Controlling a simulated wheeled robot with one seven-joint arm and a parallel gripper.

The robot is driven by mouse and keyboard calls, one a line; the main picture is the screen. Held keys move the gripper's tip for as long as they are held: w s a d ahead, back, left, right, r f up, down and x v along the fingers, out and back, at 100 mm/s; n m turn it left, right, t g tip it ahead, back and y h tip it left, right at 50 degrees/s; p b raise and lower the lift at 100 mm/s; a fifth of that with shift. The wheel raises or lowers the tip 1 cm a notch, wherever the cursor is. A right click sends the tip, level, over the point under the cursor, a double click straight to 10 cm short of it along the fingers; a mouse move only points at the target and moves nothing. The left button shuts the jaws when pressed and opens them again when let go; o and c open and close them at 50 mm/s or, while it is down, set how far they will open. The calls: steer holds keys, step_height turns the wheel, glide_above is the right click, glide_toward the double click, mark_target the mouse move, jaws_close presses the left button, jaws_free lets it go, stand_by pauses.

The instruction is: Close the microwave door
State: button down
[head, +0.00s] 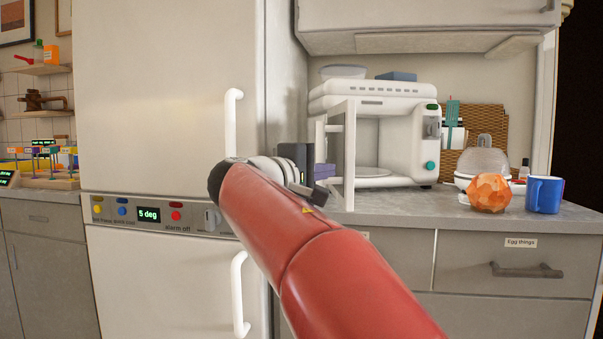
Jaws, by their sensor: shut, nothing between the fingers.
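The white microwave (408,140) stands on the counter against the back wall, with its cavity facing me. Its door (349,155) is open, hinged at the left and swung out toward me, so I see it nearly edge-on. The door's handle (320,145) shows on its left side. My red arm reaches up from the lower right, and my dark gripper (312,180) is just left of the door, near the counter's front edge. The gripper is shut and empty. It partly overlaps the door's left side in the picture; I cannot tell whether they touch.
A tall white fridge (165,100) stands close on the left. A purple stack (324,176) sits behind my gripper. An orange faceted object (489,193), a blue mug (543,194) and a mesh dome (483,155) stand right of the microwave. A wall cabinet (425,18) hangs above.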

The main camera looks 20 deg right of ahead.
steer(key=shift+s+d+f, duration=0.1)
steer(key=shift+s+d, duration=0.15)
steer(key=shift+d, duration=0.55)
steer(key=shift+d, duration=0.1)
